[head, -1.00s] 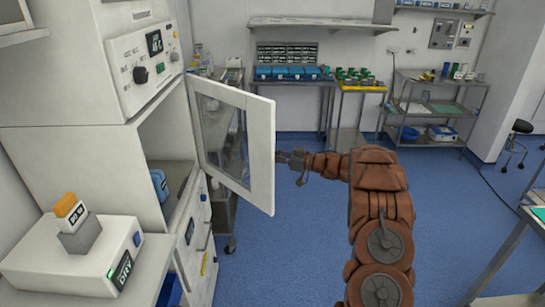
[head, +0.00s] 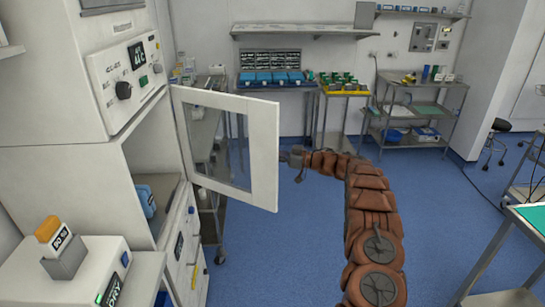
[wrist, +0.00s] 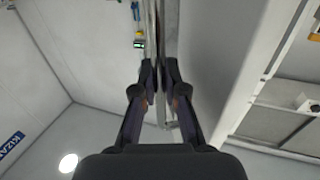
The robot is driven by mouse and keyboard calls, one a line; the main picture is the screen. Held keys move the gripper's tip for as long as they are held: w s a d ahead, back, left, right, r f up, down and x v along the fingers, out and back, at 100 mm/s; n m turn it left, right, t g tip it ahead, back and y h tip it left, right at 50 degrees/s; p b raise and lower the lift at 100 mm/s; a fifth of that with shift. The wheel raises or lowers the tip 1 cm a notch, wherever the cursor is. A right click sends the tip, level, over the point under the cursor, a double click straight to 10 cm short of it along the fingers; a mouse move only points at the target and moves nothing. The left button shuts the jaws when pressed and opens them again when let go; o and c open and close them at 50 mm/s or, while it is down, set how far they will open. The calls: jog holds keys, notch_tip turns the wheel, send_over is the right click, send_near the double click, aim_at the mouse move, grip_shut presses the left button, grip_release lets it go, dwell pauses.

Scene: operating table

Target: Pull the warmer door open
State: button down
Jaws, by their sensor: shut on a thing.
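The warmer door (head: 263,150) is a white framed panel with a glass window. It stands swung open from the warmer cabinet (head: 60,150), hinged on its left side. My gripper (head: 290,157) is at the door's right edge, at about mid-height. In the wrist view my gripper (wrist: 160,78) is shut on a thin upright grey piece at the door, most likely its handle. In the head view the door's edge partly hides the fingertips. Inside the open compartment, a blue item (head: 146,200) shows.
A white device (head: 75,270) with an orange-topped block stands at the lower left. A metal cart (head: 210,215) stands behind the door. A table with a green top (head: 530,215) is at the right. The blue floor around my arm is clear.

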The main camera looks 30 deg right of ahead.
jog(key=shift+w+d+r, duration=0.1)
jog(key=shift+w+d, duration=0.1)
dwell(0.4)
jog(key=c, duration=1.5)
grip_release()
jog(key=shift+s+d, duration=0.1)
jog(key=v, duration=1.1)
jog(key=shift+s+d, duration=0.25)
jog(key=shift+s, duration=0.05)
jog(key=shift+c, duration=0.2)
